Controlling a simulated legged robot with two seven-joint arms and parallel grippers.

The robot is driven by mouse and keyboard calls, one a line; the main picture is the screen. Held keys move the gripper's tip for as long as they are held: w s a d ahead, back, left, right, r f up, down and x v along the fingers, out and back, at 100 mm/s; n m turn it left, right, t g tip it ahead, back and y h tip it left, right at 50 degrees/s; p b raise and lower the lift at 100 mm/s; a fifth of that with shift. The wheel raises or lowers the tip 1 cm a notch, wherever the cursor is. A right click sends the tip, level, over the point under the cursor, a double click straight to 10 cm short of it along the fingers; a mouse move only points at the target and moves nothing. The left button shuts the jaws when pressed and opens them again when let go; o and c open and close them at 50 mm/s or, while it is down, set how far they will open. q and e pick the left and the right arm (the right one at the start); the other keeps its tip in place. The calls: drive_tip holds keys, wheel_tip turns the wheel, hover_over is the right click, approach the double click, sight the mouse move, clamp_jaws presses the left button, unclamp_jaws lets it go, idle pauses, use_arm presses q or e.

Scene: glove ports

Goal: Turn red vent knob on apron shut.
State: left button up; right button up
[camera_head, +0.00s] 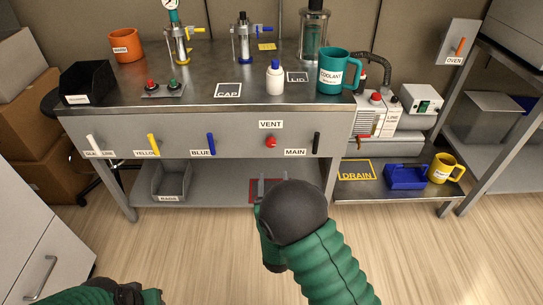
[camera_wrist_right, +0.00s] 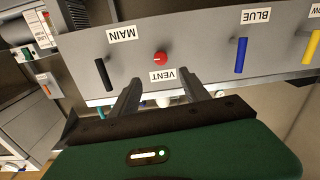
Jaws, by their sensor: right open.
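The red vent knob (camera_head: 271,142) sits on the grey front apron (camera_head: 185,148) of the bench, under the VENT label (camera_head: 271,125). In the right wrist view the knob (camera_wrist_right: 160,58) shows upside down, just beyond and between the fingers. My right gripper (camera_head: 269,186) is below and in front of the knob, apart from it. Its fingers (camera_wrist_right: 165,88) are spread and empty. My left arm shows only at the bottom left of the head view, and its gripper fingers cannot be made out there.
A black MAIN handle (camera_head: 316,143) is right of the knob, and a blue handle (camera_head: 211,144) is left of it. The bench top holds a white bottle (camera_head: 275,78) and a teal coolant mug (camera_head: 337,72). A grey bin (camera_head: 172,181) stands on the lower shelf.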

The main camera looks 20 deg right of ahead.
sight(271, 146)
drive_tip(key=b+x, duration=0.5)
drive_tip(key=x, duration=0.8)
drive_tip(key=shift+w+f, duration=0.15)
drive_tip(key=shift+w, duration=0.25)
drive_tip(key=shift+w+d, duration=0.15)
drive_tip(key=shift+w, duration=0.3)
clamp_jaws()
